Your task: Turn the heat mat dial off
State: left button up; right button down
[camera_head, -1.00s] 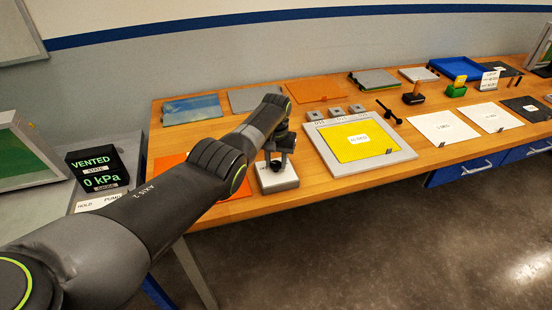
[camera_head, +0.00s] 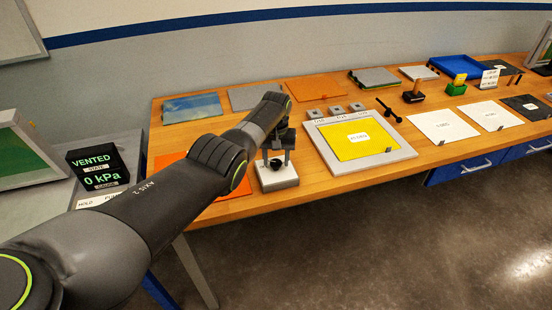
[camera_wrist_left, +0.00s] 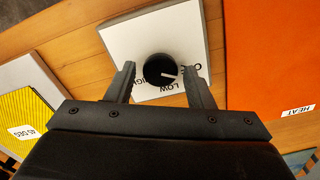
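The heat mat dial is a black round knob (camera_wrist_left: 160,70) with a white pointer line, on a white control box (camera_wrist_left: 137,34) in the left wrist view. The pointer points right; LOW is printed near the knob, and the other labels are partly hidden. In the head view the box (camera_head: 278,181) stands at the table's front edge. My left gripper (camera_wrist_left: 159,67) is open, one finger on each side of the knob, with gaps visible. It also shows above the box in the head view (camera_head: 276,157). The orange heat mat (camera_wrist_left: 270,60) lies beside the box. My right gripper is not in view.
A framed yellow sheet (camera_head: 402,151) lies right of the box. Three small grey blocks (camera_head: 335,109) sit behind it. A gauge display (camera_head: 97,167) reading VENTED, 0 kPa stands at the left. My left arm hides part of the mat.

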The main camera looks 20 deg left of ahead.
aim_at(276, 162)
pick_arm(q)
jog(key=shift+o, duration=0.6)
jog(key=shift+r, duration=0.15)
notch_tip(276, 162, up, 5)
jog(key=shift+f+p, duration=0.1)
jog(key=shift+p, duration=0.5)
notch_tip(276, 162, up, 12)
jog(key=b, duration=0.2)
